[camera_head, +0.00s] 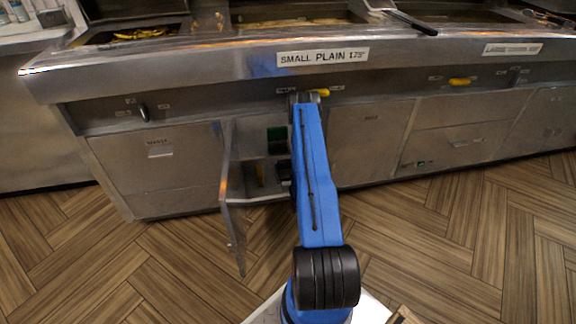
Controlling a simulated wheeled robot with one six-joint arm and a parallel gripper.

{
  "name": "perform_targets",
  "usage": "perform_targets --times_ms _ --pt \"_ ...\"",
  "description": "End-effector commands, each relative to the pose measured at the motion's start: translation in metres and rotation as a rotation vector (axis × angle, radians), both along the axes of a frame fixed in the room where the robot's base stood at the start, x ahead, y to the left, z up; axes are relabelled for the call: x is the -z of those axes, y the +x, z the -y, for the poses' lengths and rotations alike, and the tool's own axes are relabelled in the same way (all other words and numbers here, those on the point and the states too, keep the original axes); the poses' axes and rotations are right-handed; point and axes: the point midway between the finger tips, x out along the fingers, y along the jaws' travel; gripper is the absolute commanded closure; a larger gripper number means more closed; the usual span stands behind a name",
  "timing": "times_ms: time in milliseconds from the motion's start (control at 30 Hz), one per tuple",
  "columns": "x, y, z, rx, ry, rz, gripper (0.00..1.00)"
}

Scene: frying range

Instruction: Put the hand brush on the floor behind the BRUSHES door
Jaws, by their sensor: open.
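No hand brush can be made out for certain. A cabinet door (234,225) in the fryer front stands swung open toward me, seen nearly edge-on; no BRUSHES label is readable on it. My gripper is hidden behind the arm. A tan object (404,315) is cut off at the bottom edge and cannot be identified.
The steel fryer range (200,58) runs across the back, labelled SMALL PLAIN (322,57). Closed doors stand left (160,175) and right (368,145) of the opening. The wooden floor (490,240) is clear at both sides.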

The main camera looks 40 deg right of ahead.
Motion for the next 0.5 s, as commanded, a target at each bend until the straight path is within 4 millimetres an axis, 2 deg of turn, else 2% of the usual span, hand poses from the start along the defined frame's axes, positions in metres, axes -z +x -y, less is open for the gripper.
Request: perform_targets --times_ms 200,500 --pt "0.001 -0.039 -0.023 0.002 0.002 -0.003 0.01" --pt "0.0 -0.069 -0.042 0.001 0.001 -0.001 0.01"
